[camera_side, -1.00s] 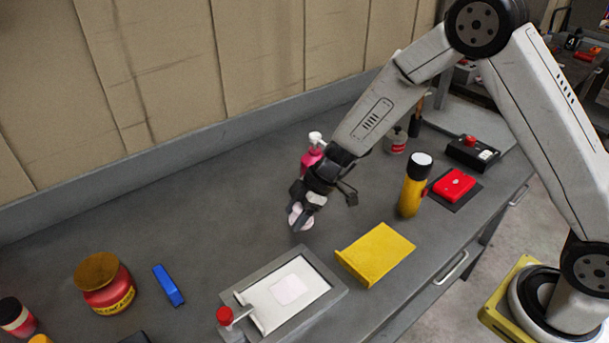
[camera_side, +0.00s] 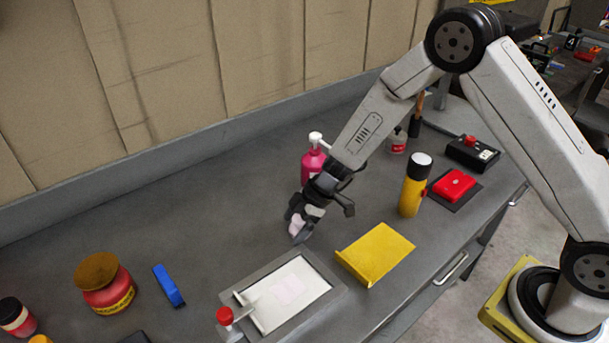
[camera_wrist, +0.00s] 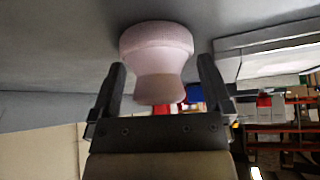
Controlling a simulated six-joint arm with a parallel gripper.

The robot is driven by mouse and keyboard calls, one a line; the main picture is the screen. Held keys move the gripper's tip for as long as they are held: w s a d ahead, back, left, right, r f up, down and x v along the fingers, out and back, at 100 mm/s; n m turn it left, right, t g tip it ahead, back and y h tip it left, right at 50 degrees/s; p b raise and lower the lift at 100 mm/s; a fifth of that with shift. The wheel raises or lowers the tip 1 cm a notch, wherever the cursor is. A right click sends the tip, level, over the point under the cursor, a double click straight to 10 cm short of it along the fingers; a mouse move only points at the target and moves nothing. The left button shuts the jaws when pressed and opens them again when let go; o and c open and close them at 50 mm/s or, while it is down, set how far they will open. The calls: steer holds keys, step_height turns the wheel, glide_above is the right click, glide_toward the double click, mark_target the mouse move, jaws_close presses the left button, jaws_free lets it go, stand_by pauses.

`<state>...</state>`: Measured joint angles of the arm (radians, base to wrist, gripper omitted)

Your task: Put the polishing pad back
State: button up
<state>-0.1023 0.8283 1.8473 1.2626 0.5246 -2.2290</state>
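The polishing pad, a pale pink piece with a wide round end and a narrow waist, is between the fingers of my gripper in the wrist view (camera_wrist: 157,45) and in the side view (camera_side: 297,227). My gripper (camera_side: 299,232) points downward above the bench and appears shut on the pad, though the finger contact is hard to make out; the fingers also show on either side of it in the wrist view (camera_wrist: 161,75). Pad and plate are apart.
A yellow folder-like piece (camera_side: 376,253) lies right of the tray. A pink pump bottle (camera_side: 313,163) stands behind my gripper. A yellow flashlight-like cylinder (camera_side: 411,196) and a red box (camera_side: 455,186) are to the right. A blue block (camera_side: 168,286) and red jar (camera_side: 108,291) are left.

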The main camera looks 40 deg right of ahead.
steer(key=shift+r, duration=0.15)
steer(key=v, duration=1.2)
stand_by(0.3)
steer(key=shift+s, duration=0.1)
stand_by(0.5)
steer(key=s+d+r+m+h, duration=0.1)
steer(key=s+d+m+h, duration=0.2)
steer(key=s+m, duration=0.3)
steer(key=s+d+r+m+h, duration=0.1)
steer(key=s+d+m+h, duration=0.2)
steer(key=s+m, duration=0.4)
steer(key=shift+s+d+m, duration=0.3)
steer(key=shift+s+d, duration=0.3)
steer(key=shift+s, duration=0.85)
